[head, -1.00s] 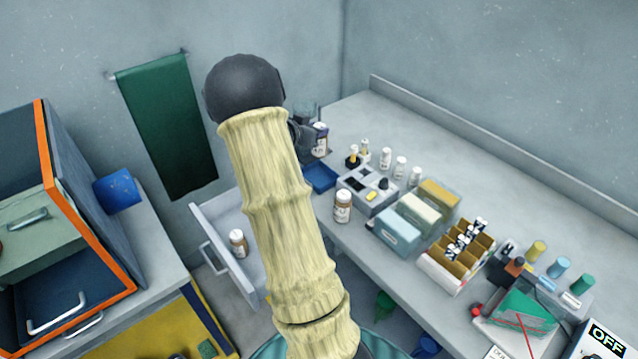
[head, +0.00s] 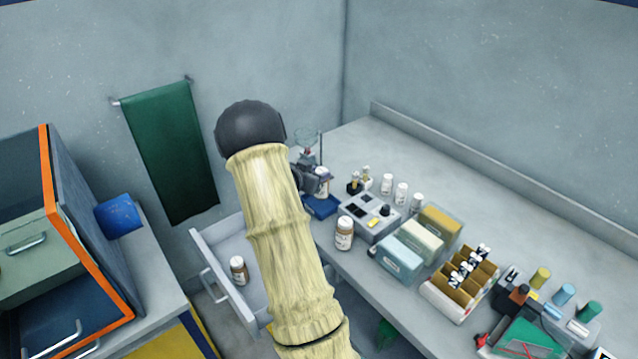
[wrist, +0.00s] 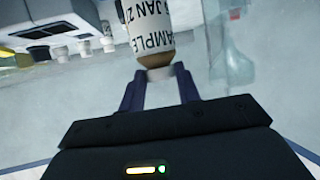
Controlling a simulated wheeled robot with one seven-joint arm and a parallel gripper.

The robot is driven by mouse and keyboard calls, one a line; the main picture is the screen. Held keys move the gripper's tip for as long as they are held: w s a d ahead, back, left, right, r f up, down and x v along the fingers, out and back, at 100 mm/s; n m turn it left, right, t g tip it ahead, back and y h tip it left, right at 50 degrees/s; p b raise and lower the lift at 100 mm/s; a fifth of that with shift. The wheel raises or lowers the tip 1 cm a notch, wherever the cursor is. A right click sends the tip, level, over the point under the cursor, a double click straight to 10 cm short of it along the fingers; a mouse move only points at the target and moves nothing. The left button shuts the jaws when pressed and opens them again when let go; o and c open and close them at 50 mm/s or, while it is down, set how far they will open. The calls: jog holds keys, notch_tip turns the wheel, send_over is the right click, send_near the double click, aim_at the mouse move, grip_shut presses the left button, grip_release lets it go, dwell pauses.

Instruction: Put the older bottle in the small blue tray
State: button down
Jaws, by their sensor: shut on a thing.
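My gripper (wrist: 160,76) is shut on a brown bottle with a white label (wrist: 165,28). The label reads "SAMPLE" and a date with "JAN"; the rest is cut off. In the head view this held bottle (head: 322,183) is upright at the far side of the small blue tray (head: 321,209). I cannot tell whether its base touches the tray. A second brown bottle with a white cap (head: 344,234) stands on the bench's front edge. A third similar bottle (head: 238,271) stands in the open drawer (head: 213,262). Their dates are too small to read.
A clear glass vessel (head: 306,143) stands behind the tray and shows close by in the wrist view (wrist: 232,66). A grey control box (head: 368,217) sits right of the tray, with several small white bottles (head: 401,193) behind it. Boxes and a vial rack fill the bench's right.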

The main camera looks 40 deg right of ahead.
notch_tip(320, 180, down, 4)
jog(key=shift+r, duration=0.2)
jog(key=shift+f, duration=0.2)
jog(key=c, duration=1)
grip_release()
jog(key=shift+r, duration=0.1)
